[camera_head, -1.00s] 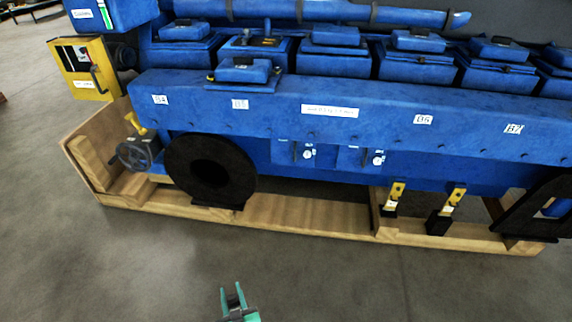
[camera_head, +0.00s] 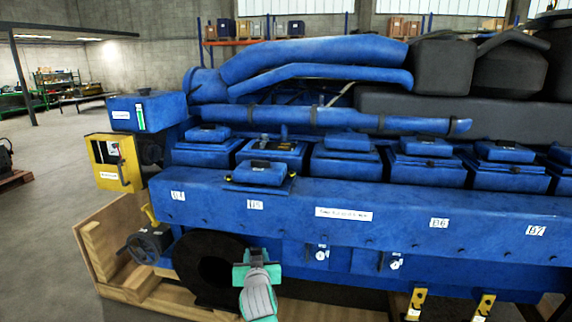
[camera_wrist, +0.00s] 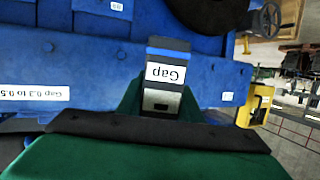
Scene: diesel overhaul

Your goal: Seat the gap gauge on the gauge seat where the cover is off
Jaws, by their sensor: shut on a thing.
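The gap gauge (camera_wrist: 165,92), a dark block with a blue band and a white "Gap" label, is between my gripper's green fingers in the wrist view. My gripper (camera_head: 256,258) is shut on it, in front of the engine's lower side by the black ring. In the head view the gauge is hidden or too small to tell. One blue box in the engine's upper row has its cover off (camera_head: 273,150); the gauge seat inside is too small to make out. A blue cover (camera_head: 260,172) lies on the ledge in front of that box.
Other boxes in the row have covers, such as the neighbour (camera_head: 347,142). A blue pipe (camera_head: 330,118) runs above the row. A yellow box (camera_head: 112,162) and handwheel (camera_head: 148,243) are at left. The engine's long front ledge (camera_head: 400,212) lies between gripper and boxes.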

